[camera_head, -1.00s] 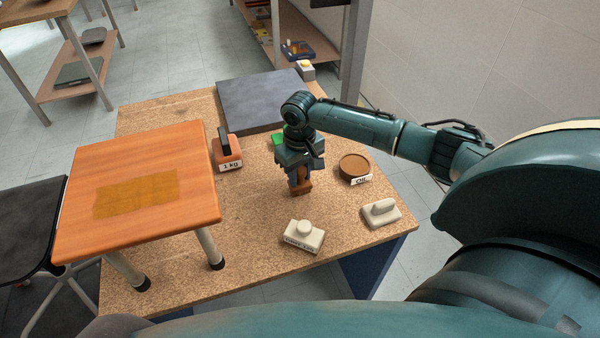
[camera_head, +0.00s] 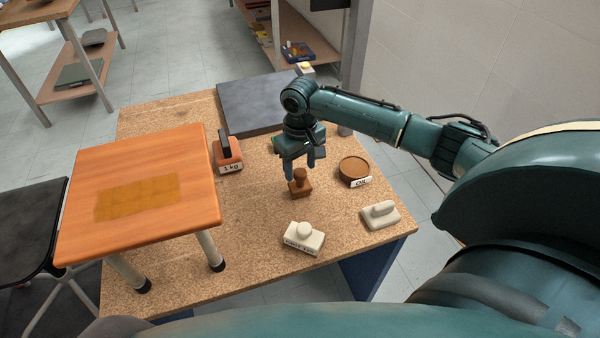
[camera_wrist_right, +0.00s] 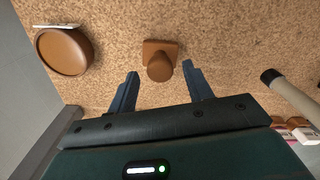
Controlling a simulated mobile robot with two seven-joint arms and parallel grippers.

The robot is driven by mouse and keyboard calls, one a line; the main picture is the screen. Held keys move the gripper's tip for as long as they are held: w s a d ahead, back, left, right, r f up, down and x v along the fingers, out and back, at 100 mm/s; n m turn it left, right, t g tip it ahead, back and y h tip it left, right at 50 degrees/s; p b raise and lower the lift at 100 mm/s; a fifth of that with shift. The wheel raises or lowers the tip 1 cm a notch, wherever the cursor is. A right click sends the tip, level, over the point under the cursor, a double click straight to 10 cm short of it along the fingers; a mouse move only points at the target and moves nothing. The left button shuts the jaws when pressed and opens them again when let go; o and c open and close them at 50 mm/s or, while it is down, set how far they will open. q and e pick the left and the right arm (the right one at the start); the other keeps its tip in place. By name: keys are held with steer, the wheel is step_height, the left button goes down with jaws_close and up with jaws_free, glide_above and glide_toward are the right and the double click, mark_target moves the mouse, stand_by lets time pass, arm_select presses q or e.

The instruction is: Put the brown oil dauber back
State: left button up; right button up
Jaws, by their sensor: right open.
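The brown oil dauber (camera_head: 300,184) stands upright on the cork-like tabletop, knob up. In the right wrist view the dauber (camera_wrist_right: 160,61) sits just beyond and between the fingertips, with no finger touching it. My right gripper (camera_head: 302,163) is open and empty directly above the dauber; its blue fingers also show in the right wrist view (camera_wrist_right: 160,72). A round brown oil dish (camera_head: 354,168) with a label lies right of the dauber, and it shows at the upper left of the right wrist view (camera_wrist_right: 64,51). My left gripper is not in view.
A 1 kg weight (camera_head: 228,155) and a dark slab (camera_head: 262,103) lie behind. Bare tabletop surrounds the dauber.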

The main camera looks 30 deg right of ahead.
arm_select(q)
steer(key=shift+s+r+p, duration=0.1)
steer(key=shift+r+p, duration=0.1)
steer(key=shift+p, duration=0.1)
arm_select(e)
step_height(320, 180, up, 8)
stand_by(0.3)
